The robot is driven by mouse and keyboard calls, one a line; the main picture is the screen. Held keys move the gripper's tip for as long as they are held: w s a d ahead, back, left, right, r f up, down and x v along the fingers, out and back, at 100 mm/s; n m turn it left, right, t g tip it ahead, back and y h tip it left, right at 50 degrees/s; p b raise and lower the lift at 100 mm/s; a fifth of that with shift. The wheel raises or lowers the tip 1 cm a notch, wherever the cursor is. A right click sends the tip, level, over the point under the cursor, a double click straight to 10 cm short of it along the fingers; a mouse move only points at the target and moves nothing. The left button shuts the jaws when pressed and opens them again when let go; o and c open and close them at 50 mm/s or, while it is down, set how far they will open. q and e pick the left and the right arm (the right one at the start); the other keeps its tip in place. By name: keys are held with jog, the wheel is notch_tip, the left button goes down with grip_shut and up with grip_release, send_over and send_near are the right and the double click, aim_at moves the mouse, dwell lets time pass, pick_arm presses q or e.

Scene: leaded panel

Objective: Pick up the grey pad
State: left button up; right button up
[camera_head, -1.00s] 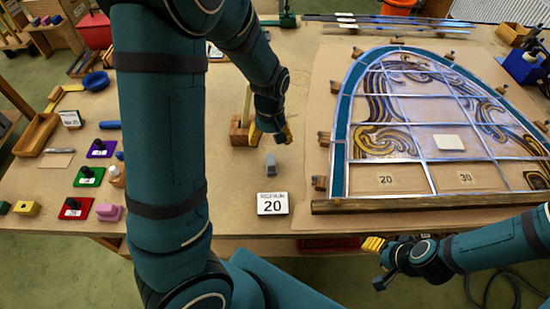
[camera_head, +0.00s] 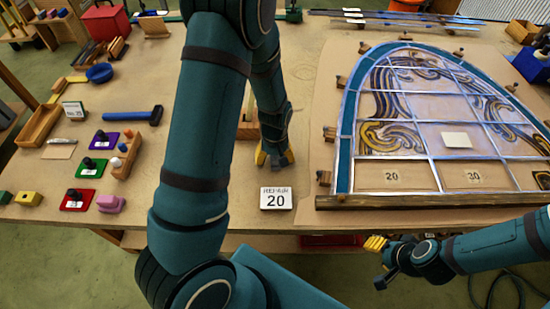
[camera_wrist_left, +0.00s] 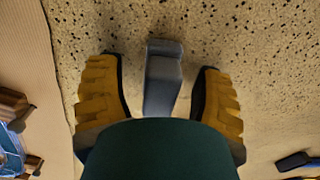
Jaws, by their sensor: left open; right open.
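The grey pad (camera_wrist_left: 163,80) is a small grey block with a narrower part, on the speckled tabletop. In the left wrist view it lies between the two yellow fingers of my left gripper (camera_wrist_left: 162,100), with a gap on each side. In the head view my left gripper (camera_head: 275,157) points down at the table behind the "20" card and mostly hides the pad. It is open around the pad. My right gripper (camera_head: 376,244) is open and empty, low in front of the table's front edge.
A white "20" card (camera_head: 276,198) stands just in front of my left gripper. The leaded panel (camera_head: 343,150) lies to the right, held by wooden blocks.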

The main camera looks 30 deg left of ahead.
pick_arm(q)
grip_shut()
jog(key=shift+r, duration=0.15)
notch_tip(320, 180, up, 10)
jog(key=shift+f+p, duration=0.1)
jog(key=shift+p, duration=0.6)
jog(key=c, duration=0.9)
grip_release()
jog(key=shift+c, duration=1.2)
